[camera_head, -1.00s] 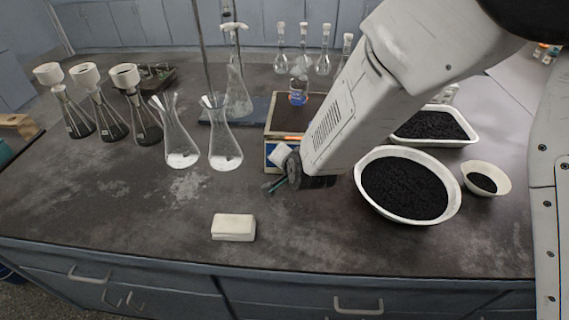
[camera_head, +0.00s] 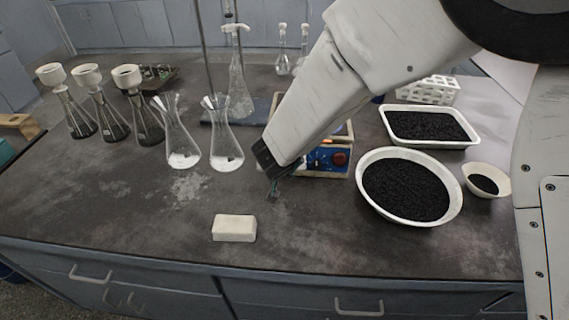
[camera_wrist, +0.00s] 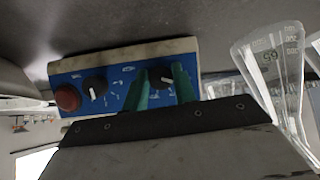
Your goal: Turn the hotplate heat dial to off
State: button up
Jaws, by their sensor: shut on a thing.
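The hotplate (camera_head: 341,172) stands mid-table, with a blue front panel and pale edge. In the wrist view its panel (camera_wrist: 123,73) shows a red knob (camera_wrist: 68,98), a black dial with a white pointer (camera_wrist: 95,88), and a second black dial (camera_wrist: 167,79) on the right. The red knob also shows in the head view (camera_head: 340,159). My gripper (camera_wrist: 161,72) has its green fingers either side of the second dial and is shut on it. In the head view my gripper (camera_head: 273,190) is at the hotplate's front left; my arm hides both dials there. Dial labels are unreadable.
Two conical flasks (camera_head: 226,150) stand close left of my gripper. A white block (camera_head: 234,228) lies in front. A round bowl (camera_head: 409,187) and a tray (camera_head: 428,128) of black grains stand right. The front table between block and bowl is clear.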

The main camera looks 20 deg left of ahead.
jog(key=shift+a+r+n, duration=0.1)
jog(key=shift+n, duration=0.4)
jog(key=shift+h, duration=0.3)
jog(key=o, duration=1)
jog(key=v, duration=0.7)
jog(key=shift+s+r, duration=0.2)
jog(key=shift+s, duration=0.1)
